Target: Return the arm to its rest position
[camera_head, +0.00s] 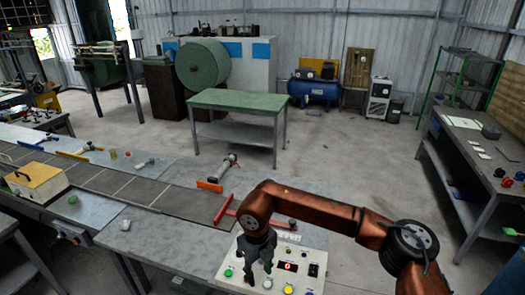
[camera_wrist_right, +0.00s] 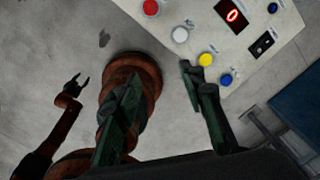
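My right arm comes in from the right in the head view. Its dark gripper (camera_head: 259,268) points down over the control panel (camera_head: 312,256), near its green and white buttons. In the right wrist view the two fingers of the right gripper (camera_wrist_right: 165,105) are wide apart with nothing between them. The panel (camera_wrist_right: 225,55) shows there beyond the fingers, with red, white, yellow and blue buttons and a red digit display. My left gripper (camera_wrist_right: 80,84) shows small at the left of that view, its fingers apart and empty; the head view does not show it.
A grey conveyor (camera_head: 150,193) with red and orange bars runs leftward from the panel. A yellow box (camera_head: 37,182) stands at left. A green-topped table (camera_head: 238,101) stands behind, and a workbench (camera_head: 470,150) at right. Open floor (camera_head: 345,150) lies between them.

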